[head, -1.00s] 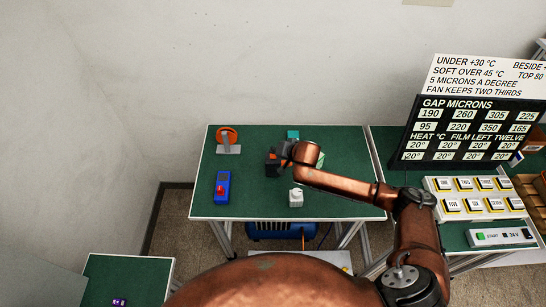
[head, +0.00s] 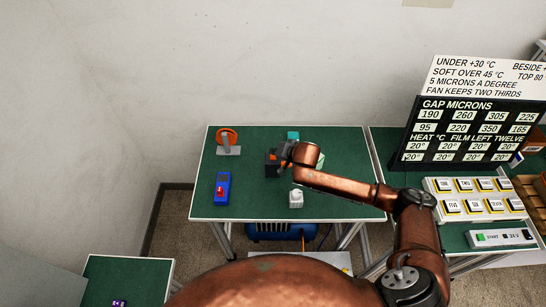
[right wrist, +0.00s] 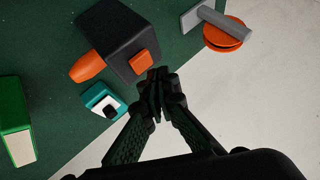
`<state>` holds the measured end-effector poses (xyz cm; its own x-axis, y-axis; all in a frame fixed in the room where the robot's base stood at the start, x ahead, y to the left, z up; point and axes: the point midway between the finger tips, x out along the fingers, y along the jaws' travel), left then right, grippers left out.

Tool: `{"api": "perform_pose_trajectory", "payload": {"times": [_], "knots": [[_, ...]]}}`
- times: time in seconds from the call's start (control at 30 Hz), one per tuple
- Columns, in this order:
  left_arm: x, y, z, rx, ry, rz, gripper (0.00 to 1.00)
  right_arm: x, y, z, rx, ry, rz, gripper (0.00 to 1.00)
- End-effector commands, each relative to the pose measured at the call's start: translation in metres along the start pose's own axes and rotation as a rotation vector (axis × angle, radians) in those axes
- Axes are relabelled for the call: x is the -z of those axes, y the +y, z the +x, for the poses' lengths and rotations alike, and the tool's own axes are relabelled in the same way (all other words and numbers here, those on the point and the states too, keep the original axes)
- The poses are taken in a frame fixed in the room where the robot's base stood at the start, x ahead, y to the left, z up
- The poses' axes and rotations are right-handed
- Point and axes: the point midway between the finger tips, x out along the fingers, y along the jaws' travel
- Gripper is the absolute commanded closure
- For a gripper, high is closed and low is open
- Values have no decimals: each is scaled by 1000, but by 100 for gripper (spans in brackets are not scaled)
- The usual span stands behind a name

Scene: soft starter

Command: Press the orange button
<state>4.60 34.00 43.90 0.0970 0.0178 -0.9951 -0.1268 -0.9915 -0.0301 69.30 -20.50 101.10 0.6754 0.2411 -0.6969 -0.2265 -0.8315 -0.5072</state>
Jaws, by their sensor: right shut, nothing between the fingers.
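A dark box (right wrist: 118,42) stands on the green table. An orange square button (right wrist: 142,62) is on one of its faces, and an orange rounded part (right wrist: 88,68) sticks out on another side. In the head view the dark box (head: 272,170) is partly hidden by my right gripper (head: 282,157). In the right wrist view my right gripper (right wrist: 155,82) is shut and empty. Its fingertips are close beside the orange button; I cannot tell whether they touch it. My left gripper is not in view.
An orange disc on a grey stand (head: 228,141), a blue box with a red part (head: 222,187), a white block (head: 296,198) and a teal block (right wrist: 103,103) are on the table. A panel of labelled buttons (head: 473,197) stands at right. The table's front middle has free room.

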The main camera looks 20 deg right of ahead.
Motion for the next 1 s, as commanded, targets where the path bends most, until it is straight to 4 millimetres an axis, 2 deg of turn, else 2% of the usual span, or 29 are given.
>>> {"api": "perform_pose_trajectory", "payload": {"times": [1.0], "knots": [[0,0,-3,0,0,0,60,-5,5,7,0,0,0,100]]}}
